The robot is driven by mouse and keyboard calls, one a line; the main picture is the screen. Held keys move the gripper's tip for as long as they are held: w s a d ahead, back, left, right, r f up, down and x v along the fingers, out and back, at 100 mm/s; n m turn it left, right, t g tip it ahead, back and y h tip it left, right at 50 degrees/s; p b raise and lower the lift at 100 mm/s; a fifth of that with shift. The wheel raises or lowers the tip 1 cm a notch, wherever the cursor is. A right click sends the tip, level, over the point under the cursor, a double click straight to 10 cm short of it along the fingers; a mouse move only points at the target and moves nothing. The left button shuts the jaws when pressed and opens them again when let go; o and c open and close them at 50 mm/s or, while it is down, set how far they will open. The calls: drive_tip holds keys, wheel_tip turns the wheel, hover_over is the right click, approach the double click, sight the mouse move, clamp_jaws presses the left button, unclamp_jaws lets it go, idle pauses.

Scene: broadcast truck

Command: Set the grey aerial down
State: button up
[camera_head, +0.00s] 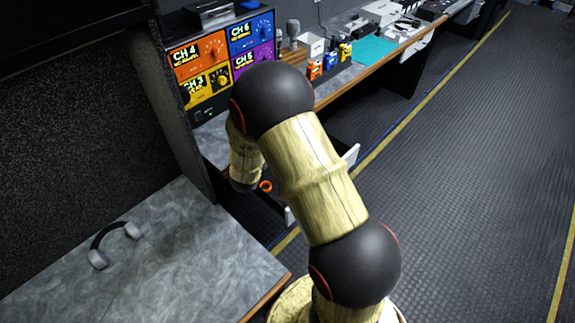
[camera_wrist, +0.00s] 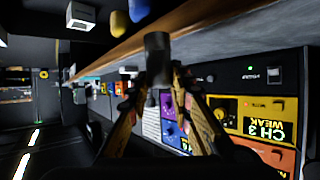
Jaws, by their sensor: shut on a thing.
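My gripper (camera_wrist: 160,82) shows in the wrist view with its two fingers closed on a dark grey cylindrical thing, the grey aerial (camera_wrist: 157,52). The aerial sticks out past the fingertips, in front of the wooden desk edge and the grey desktop in that view. I cannot tell whether it touches the desktop. In the head view my arm hides the gripper and the aerial.
Coloured channel panels (camera_head: 196,56) stand at the back of the desk. A microphone (camera_head: 293,30), small coloured items (camera_head: 329,60) and a teal mat (camera_head: 374,50) lie farther along. Headphones (camera_head: 114,242) rest on the near left worktop.

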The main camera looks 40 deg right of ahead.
drive_tip(key=s+d+f+m+g+h+b, duration=0.1)
drive_tip(key=s+d+m+g+h, duration=0.1)
drive_tip(key=s+d+m+g, duration=0.45)
drive_tip(key=s+d+f+m+g+h+b, duration=0.15)
drive_tip(key=d+m+g, duration=0.25)
drive_tip(key=d, duration=0.6)
drive_tip(key=s+f+m+g+b, duration=0.1)
drive_tip(key=f, duration=0.3)
drive_tip(key=s+f+m+g+b, duration=0.2)
drive_tip(key=f, duration=0.2)
drive_tip(key=s+f+m+g+y+b, duration=0.1)
drive_tip(key=f, duration=0.4)
drive_tip(key=shift+s+d+f+g+b, duration=0.15)
drive_tip(key=shift+d+g+b, duration=0.1)
drive_tip(key=shift+d+b, duration=0.15)
drive_tip(key=o, duration=1)
drive_tip(key=shift+f, duration=0.1)
drive_tip(key=shift+c, duration=0.2)
